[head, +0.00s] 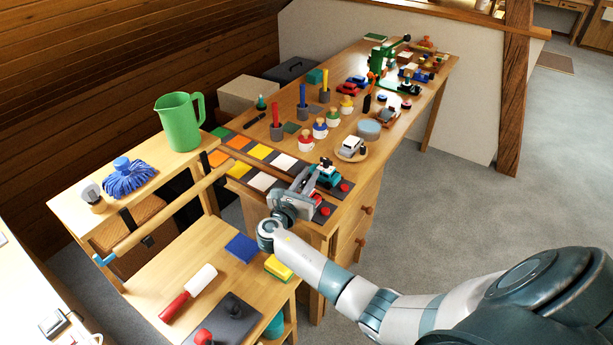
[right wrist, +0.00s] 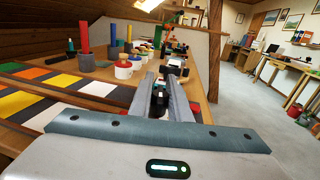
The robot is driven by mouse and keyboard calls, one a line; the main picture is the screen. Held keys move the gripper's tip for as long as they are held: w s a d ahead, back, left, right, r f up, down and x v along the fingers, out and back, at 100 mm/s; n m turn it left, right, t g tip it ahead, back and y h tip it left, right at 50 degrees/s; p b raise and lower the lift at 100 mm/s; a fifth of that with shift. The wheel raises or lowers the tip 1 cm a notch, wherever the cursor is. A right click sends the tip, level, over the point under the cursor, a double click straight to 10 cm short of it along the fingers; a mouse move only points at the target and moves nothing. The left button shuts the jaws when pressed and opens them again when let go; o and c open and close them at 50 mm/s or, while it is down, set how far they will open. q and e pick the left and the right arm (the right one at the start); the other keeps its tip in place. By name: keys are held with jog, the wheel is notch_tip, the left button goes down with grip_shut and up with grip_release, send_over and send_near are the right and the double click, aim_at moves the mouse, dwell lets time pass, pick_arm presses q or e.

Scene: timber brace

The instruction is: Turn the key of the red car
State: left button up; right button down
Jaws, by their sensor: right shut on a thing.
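My right gripper (head: 308,181) is over the near end of the long workbench, at two dark pads with toy cars. It is shut on a small dark upright piece (right wrist: 160,98), which looks like the key, seen between the fingers in the right wrist view. The red car under it is almost wholly hidden by the gripper in the head view. A teal toy car (head: 327,176) stands just beyond the fingers, and it also shows in the right wrist view (right wrist: 174,70). A red knob (head: 325,211) is on the pad beside the gripper. My left gripper is out of view.
Coloured tiles (head: 258,152) lie left of the gripper. A white toy car (head: 351,147) on a round base, peg figures (head: 320,130) and a small red car (head: 346,87) stand farther along. A green jug (head: 181,122) is on the left table. Grey floor at right is open.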

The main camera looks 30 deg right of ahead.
jog(key=shift+s+d+r+m+g+h, duration=0.1)
jog(key=shift+m+g+h, duration=0.3)
jog(key=shift+g, duration=0.2)
jog(key=shift+s+m+g+h, duration=0.1)
jog(key=shift+m+g+h, duration=0.2)
jog(key=shift+m+g, duration=0.25)
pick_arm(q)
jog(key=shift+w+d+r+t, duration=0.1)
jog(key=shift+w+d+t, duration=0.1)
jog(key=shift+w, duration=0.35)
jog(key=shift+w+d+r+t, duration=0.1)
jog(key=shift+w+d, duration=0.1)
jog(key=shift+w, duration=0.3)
pick_arm(e)
jog(key=shift+g, duration=0.35)
jog(key=c, duration=1.8)
grip_release()
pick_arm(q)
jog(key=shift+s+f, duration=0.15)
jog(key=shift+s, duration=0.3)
